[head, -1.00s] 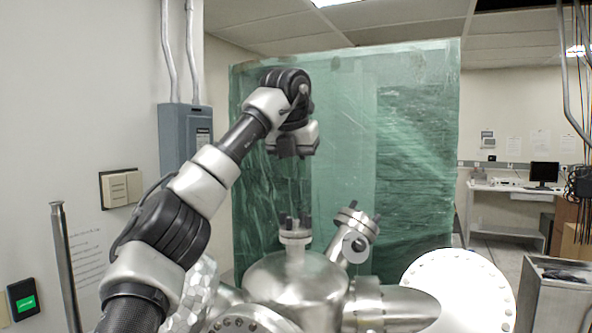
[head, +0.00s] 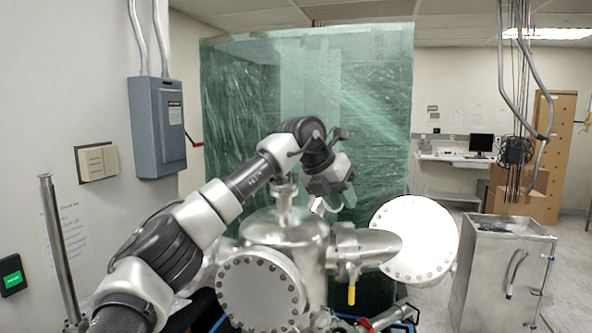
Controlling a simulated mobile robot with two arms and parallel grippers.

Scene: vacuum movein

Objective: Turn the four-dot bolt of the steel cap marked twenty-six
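A steel chamber (head: 283,228) stands in front of me with a short upright port (head: 284,190) on its top. In the earlier view a tilted, bolted port stood just right of it. Now only a small bright steel part (head: 318,207) shows there, mostly hidden by my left gripper (head: 328,195). The gripper points down over that spot. I cannot tell whether it touches a bolt or whether its fingers are apart. The number twenty-six and the four-dot mark are not readable on any cap. My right gripper is not in view.
A large bolted flange (head: 262,292) faces me at the chamber's front, and a pale bolted disc (head: 415,240) stands at its right. A yellow-handled part (head: 351,295) hangs below. A metal cabinet (head: 500,270) stands right. Green sheeting (head: 245,90) hangs behind.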

